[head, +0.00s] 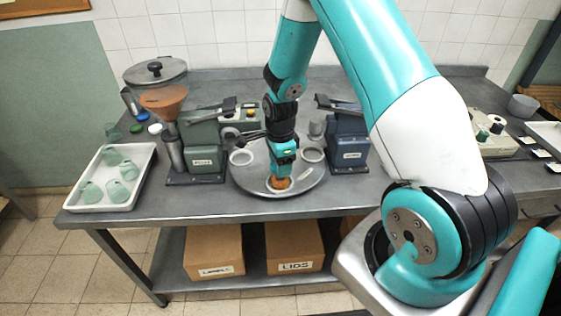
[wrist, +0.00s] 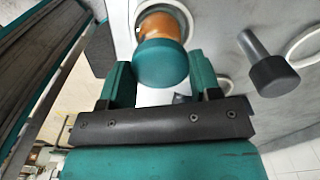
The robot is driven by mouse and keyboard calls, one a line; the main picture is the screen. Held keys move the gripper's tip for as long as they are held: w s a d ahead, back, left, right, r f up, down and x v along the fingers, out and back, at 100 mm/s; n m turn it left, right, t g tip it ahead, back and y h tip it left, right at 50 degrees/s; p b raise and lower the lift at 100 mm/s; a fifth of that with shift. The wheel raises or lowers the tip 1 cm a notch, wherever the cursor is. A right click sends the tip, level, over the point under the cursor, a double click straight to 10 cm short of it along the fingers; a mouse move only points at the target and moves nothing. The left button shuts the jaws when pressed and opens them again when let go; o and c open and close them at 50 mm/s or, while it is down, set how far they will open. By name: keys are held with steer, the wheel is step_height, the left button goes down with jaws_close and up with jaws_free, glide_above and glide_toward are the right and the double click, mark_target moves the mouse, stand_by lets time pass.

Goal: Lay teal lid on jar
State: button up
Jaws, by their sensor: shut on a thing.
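The jar (head: 279,184) has orange contents and stands at the front of the round grey turntable (head: 250,183), in a white ring. My gripper (head: 282,170) points down right over it. In the wrist view the teal lid (wrist: 162,64) sits between the two fingers of my gripper (wrist: 162,80), which are shut on its sides. The jar (wrist: 163,26) shows orange just beyond the lid, roughly in line with it. I cannot tell whether the lid touches the jar's rim. The lid is hidden by my gripper in the head view.
Two empty white rings (head: 241,157) (head: 312,155) lie farther back on the turntable. A green machine (head: 203,148) with an orange funnel stands to the left and a blue machine (head: 348,145) to the right. A white tray (head: 107,203) holds several greenish jars at far left.

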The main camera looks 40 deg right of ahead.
steer(key=shift+f+b, duration=0.4)
steer(key=shift+f, duration=0.2)
stand_by(1.4)
steer(key=o, duration=1.2)
steer(key=shift+r+p, duration=2.7)
steer(key=shift+r, duration=0.85)
